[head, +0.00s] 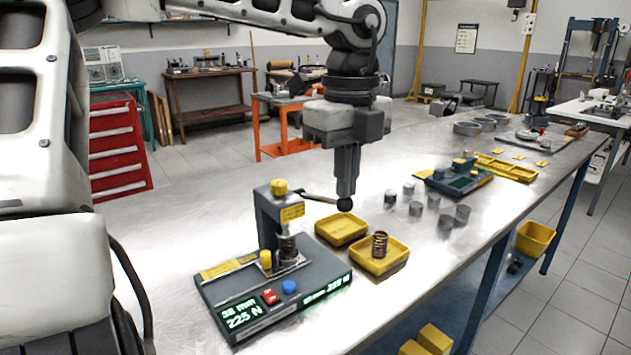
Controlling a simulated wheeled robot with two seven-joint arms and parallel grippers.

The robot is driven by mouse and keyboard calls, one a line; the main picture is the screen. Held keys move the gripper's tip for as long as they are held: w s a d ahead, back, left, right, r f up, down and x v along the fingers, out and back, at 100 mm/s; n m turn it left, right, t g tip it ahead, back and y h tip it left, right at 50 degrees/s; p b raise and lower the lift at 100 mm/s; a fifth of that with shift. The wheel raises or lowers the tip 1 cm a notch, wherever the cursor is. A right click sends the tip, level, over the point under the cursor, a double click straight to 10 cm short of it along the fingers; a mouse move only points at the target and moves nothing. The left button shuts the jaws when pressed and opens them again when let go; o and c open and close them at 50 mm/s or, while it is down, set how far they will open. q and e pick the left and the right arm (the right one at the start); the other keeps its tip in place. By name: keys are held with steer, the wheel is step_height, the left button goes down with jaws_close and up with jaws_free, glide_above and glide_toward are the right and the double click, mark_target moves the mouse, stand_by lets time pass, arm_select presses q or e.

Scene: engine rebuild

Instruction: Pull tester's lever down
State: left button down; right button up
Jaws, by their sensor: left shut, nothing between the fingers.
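The spring tester (272,285) stands on the metal bench, with a dark grey base and an upright column with a yellow top. Its lit display reads about 38 mm and 225 N. A spring (288,250) appears to stand under the column's head. The lever (320,199) sticks out to the right from the column and ends in a dark round knob (345,205). My left gripper (346,195) points straight down, fingers shut and empty, its tips right at the knob. They look to be on or just above it; exact contact is hard to tell. My right gripper is not in view.
Two yellow trays sit right of the tester: an empty-looking one (330,236) and one (395,262) holding a coil spring (379,246). Several grey metal cylinders (446,221) and a green-grey device (440,180) stand farther right. The bench's right front edge (520,210) is clear.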

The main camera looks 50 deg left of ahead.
arm_select(q)
steer(key=shift+a+r+p, duration=0.2)
steer(key=shift+r+p, duration=1.5)
steer(key=shift+r, duration=0.95)
steer(key=shift+f, duration=0.1)
